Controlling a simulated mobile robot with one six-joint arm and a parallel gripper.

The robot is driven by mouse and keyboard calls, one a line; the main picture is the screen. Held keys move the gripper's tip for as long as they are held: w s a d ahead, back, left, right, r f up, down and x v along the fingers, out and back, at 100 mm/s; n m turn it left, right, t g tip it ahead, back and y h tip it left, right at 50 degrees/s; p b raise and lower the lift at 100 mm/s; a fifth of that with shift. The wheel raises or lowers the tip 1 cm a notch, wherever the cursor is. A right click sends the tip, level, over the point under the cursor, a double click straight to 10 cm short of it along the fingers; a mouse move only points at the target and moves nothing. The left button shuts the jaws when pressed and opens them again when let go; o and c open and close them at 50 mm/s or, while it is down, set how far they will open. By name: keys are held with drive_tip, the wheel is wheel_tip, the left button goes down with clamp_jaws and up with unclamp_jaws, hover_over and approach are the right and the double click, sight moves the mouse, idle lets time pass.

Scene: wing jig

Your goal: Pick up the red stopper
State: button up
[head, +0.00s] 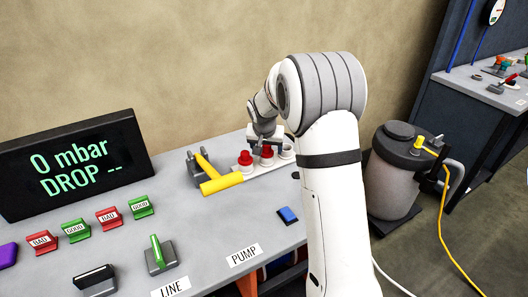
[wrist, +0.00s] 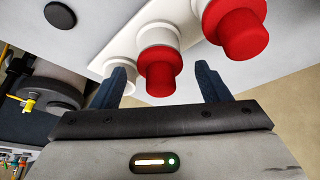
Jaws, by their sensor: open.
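A red stopper (head: 267,152) sits in the middle of a white holder strip (head: 262,170) on the bench. In the wrist view this stopper (wrist: 160,68) shows between the two dark fingers of my gripper (wrist: 161,78). My gripper (head: 266,138) is open, close above the holder, and holds nothing. I cannot tell whether a finger touches the stopper. A second red stopper (head: 245,159) sits to the left in the head view; it shows at the upper right in the wrist view (wrist: 236,28). The third, white seat (head: 286,150) has no red stopper.
A yellow-handled valve (head: 222,184) stands left of the holder, close to it. A blue block (head: 288,215) lies near the front edge. A display (head: 72,163) and several red and green tags stand further left. A grey pump tank (head: 393,180) is right of the bench.

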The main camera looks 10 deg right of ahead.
drive_tip(key=shift+f, duration=0.2)
drive_tip(key=shift+c, duration=0.6)
drive_tip(key=c, duration=0.9)
drive_tip(key=shift+r, duration=0.1)
drive_tip(key=shift+c, duration=0.2)
wheel_tip(320, 180, up, 10)
drive_tip(key=shift+b, duration=0.4)
drive_tip(key=shift+r+p, duration=0.85)
drive_tip(key=shift+r, duration=0.65)
drive_tip(key=shift+f, duration=0.1)
